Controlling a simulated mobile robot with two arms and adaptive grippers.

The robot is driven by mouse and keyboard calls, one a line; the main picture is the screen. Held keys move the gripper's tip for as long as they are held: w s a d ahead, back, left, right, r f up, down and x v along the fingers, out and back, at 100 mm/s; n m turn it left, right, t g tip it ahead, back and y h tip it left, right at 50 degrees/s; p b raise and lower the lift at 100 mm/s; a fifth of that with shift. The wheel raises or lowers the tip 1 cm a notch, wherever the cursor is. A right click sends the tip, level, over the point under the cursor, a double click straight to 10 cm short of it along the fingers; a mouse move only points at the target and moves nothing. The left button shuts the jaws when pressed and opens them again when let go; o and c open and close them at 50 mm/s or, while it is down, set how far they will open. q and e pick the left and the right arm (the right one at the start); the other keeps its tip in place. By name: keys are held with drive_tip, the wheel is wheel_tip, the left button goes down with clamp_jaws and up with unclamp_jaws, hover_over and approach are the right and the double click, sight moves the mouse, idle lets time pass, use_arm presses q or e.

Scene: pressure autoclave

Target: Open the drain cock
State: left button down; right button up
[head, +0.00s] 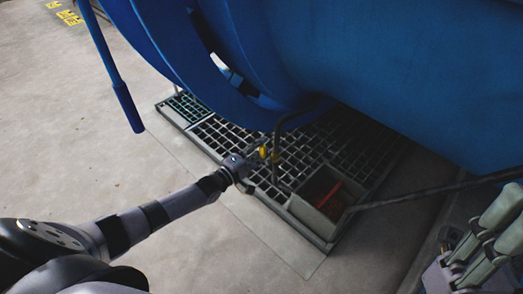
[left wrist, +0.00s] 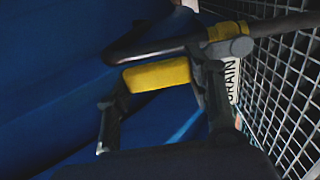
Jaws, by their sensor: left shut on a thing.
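The drain cock has a yellow handle (head: 263,152) on a dark drain pipe (head: 277,150) that comes down from under the blue vessel. My left gripper (head: 252,160) reaches in from the left and is at this handle. In the left wrist view the yellow lever (left wrist: 157,75) lies between the two dark fingers (left wrist: 160,98), and the gripper is shut on it. The lever lies across the picture, slightly tilted, below the grey pipe. A white label reading DRAIN (left wrist: 232,82) is partly hidden behind the right finger.
The blue vessel (head: 390,70) overhangs the work area closely. A dark pipe (head: 430,190) runs right. The concrete floor at left is clear.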

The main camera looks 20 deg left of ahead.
use_arm(q)
drive_tip(key=shift+a, duration=0.1)
drive_tip(key=c, duration=1)
unclamp_jaws()
drive_tip(key=v, duration=1.2)
